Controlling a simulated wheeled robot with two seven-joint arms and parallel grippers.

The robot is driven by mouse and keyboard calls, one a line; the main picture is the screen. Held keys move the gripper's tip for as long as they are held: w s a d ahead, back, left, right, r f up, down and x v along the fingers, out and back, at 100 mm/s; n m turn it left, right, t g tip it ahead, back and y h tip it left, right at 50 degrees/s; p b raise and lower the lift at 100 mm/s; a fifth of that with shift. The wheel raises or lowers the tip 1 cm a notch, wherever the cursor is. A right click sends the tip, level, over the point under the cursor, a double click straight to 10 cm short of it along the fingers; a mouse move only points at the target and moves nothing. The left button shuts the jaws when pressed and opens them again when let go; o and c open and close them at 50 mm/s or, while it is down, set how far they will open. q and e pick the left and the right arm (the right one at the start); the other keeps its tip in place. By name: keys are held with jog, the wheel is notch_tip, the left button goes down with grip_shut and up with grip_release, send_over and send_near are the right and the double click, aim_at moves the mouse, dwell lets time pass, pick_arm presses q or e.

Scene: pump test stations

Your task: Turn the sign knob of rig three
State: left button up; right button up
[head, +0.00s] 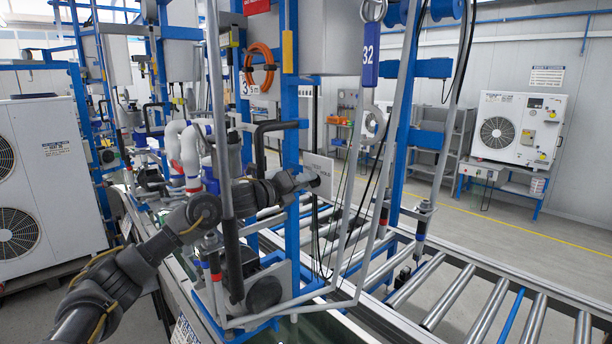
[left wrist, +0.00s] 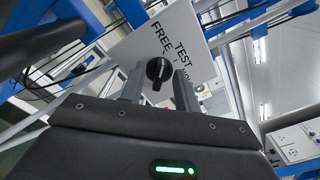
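The sign (head: 322,163) is a small white plate on the blue frame of the rig, partly hidden behind my left gripper (head: 314,180) in the head view. In the left wrist view the sign (left wrist: 205,65) fills the upper middle, tilted, with "TEST" and "FREE" readable. Its black round knob (left wrist: 158,72) has a white pointer mark. My left gripper (left wrist: 159,84) is open, with one finger to each side of the knob and a gap visible around it. I cannot tell whether the fingertips reach past the knob's face. My right gripper is in neither view.
A label "3" (head: 245,89) and an orange coiled hose (head: 262,66) are above on the rig. A blue "32" tag (head: 368,55) hangs to the right. Grey pipes and thin cables run close beside the sign. A roller conveyor (head: 475,300) lies to the right.

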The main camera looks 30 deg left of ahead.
pick_arm(q)
jog(key=shift+w+d, duration=0.15)
jog(key=shift+w, duration=0.35)
grip_shut()
